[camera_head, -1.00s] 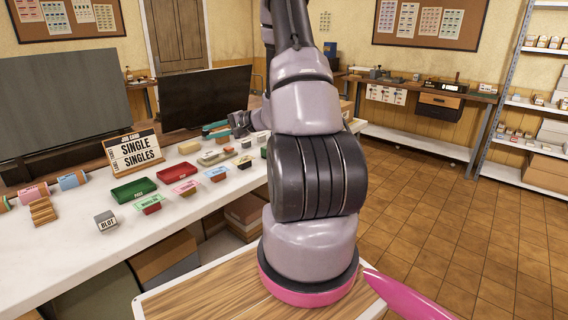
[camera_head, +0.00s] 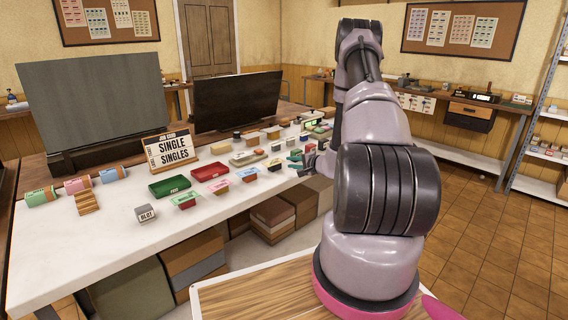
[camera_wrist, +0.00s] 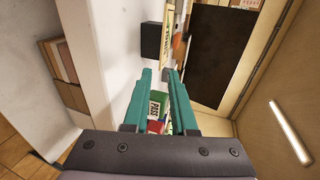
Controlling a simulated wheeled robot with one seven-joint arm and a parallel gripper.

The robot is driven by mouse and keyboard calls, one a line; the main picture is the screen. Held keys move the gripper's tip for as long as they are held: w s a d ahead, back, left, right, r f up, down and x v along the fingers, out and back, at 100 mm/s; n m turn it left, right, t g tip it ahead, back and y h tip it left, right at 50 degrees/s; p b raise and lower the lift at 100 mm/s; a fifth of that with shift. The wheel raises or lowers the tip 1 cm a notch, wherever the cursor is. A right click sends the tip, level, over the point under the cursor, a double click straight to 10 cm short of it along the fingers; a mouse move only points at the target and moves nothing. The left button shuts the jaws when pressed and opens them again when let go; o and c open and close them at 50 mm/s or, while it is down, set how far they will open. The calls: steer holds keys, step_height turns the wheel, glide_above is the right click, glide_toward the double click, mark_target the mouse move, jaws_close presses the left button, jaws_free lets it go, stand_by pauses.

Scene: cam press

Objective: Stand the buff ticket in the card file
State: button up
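My gripper (camera_head: 303,160) has teal fingers and is at the right part of the white bench, partly behind my arm. In the wrist view, its two fingers (camera_wrist: 161,73) are apart, with nothing clearly held between them. I cannot make out the buff ticket for certain. A flat cream piece (camera_head: 243,158) lies on the bench left of my gripper, but I cannot tell whether it is the ticket. A stepped wooden rack (camera_head: 87,202) stands at the bench's left; I cannot tell whether it is the card file.
A green tray (camera_head: 169,187) and a red tray (camera_head: 210,173) sit mid-bench, with small labelled blocks in front. A grey BLOT block (camera_head: 146,213) is near the front edge. A job card sign (camera_head: 172,148) reading SINGLE SINGLES stands behind.

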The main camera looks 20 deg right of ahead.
mark_target(283, 161)
steer(key=shift+x, duration=1.95)
jaws_close()
steer(key=shift+s, duration=0.1)
step_height(283, 161, up, 6)
